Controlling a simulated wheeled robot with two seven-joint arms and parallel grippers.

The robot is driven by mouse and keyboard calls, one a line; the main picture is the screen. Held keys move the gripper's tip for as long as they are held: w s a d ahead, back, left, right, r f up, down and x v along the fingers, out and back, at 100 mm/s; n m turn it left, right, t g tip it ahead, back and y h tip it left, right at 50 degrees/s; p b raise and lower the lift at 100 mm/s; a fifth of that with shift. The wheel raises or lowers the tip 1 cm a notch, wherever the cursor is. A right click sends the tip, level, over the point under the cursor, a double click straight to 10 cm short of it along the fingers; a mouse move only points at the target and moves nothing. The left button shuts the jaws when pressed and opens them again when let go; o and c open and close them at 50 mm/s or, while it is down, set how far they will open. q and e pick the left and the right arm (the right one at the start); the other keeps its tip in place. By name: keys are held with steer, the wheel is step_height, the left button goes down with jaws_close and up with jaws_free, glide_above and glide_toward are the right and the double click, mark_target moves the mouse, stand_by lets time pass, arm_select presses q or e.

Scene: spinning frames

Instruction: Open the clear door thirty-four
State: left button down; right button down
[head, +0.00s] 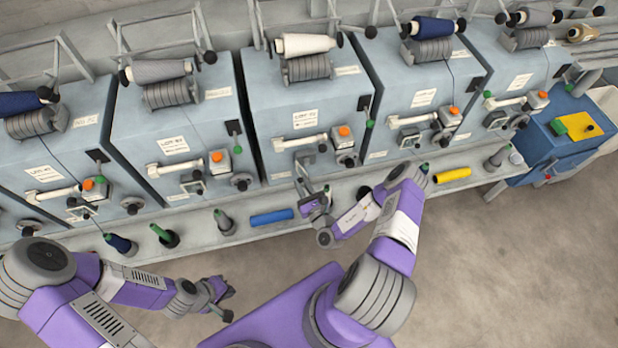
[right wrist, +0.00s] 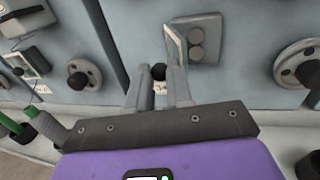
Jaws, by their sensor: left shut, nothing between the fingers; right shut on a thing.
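The clear door (right wrist: 176,45) is a small see-through panel with a pale frame. In the right wrist view it stands edge-on, swung out from the grey machine front, with two round dark grey parts beside it. In the head view the clear door (head: 302,168) is on the middle machine, below its white handle. My right gripper (right wrist: 160,80) is shut on the door's black knob (right wrist: 158,71), with a small label partly hidden below it. My right gripper (head: 312,198) is at this machine in the head view. My left gripper (head: 222,298) is shut and empty, low over the floor.
Similar machines with clear doors stand on both sides, such as this one (head: 193,186). The ledge in front carries a blue tube (head: 271,217), a yellow tube (head: 453,175) and green-tipped spindles (head: 165,236). The floor in front is clear.

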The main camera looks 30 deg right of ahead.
steer(key=shift+w+a+r+m+h+p, duration=0.1)
steer(key=shift+w+a+m+h+p, duration=0.2)
steer(key=shift+a+p, duration=0.25)
steer(key=shift+w+a+m+h+p, duration=0.15)
steer(key=shift+w+a+h+p, duration=0.1)
steer(key=shift+a+h+p, duration=0.3)
steer(key=shift+w+a+r+m+h+p, duration=0.1)
steer(key=shift+w+a+m+h+p, duration=0.25)
steer(key=shift+a, duration=0.3)
steer(key=c, duration=1)
jaws_free()
steer(key=shift+d, duration=0.25)
steer(key=p+v, duration=0.1)
steer(key=v, duration=0.7)
steer(key=shift+w, duration=0.1)
